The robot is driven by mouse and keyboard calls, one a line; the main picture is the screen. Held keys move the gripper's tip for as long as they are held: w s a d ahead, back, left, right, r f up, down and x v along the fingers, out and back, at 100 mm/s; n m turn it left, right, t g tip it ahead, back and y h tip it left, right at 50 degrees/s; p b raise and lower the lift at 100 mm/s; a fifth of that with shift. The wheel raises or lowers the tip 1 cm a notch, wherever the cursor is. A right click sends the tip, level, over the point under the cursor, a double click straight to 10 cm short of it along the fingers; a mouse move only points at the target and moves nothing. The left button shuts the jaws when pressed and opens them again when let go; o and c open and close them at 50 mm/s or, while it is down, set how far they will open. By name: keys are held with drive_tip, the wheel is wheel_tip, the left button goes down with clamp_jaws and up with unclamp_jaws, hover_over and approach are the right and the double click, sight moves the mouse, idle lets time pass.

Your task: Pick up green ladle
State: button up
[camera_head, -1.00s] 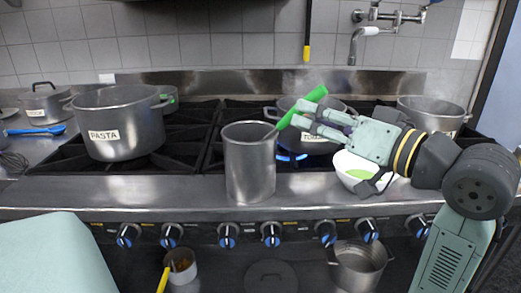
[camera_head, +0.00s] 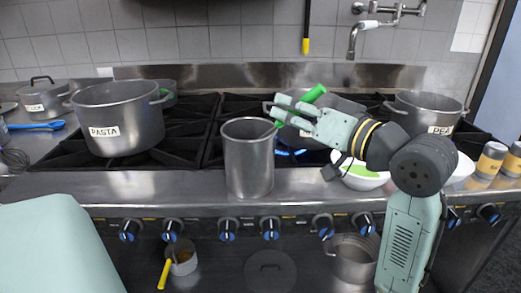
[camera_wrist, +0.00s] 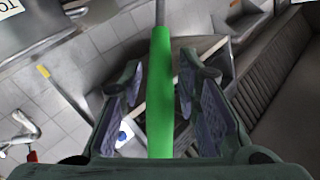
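The green ladle (camera_head: 313,94) leans in a tall metal pot (camera_head: 249,165) at the front of the stove, its green handle slanting up to the right. My gripper (camera_head: 280,107) is at the handle, above and right of the pot's rim. In the wrist view, the green handle (camera_wrist: 160,100) lies between the two fingers of my gripper (camera_wrist: 160,88). A gap shows on each side of the handle, so the fingers are open around it. The ladle's bowl is hidden inside the pot.
A large PASTA pot (camera_head: 118,122) stands to the left, a PEA pot (camera_head: 428,112) to the right. A white bowl (camera_head: 362,181) with green content is below my wrist. A blue flame (camera_head: 283,153) burns behind the tall pot. A blue spoon (camera_head: 38,127) lies far left.

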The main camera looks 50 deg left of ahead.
clamp_jaws()
drive_tip(key=shift+r, duration=0.1)
idle(0.3)
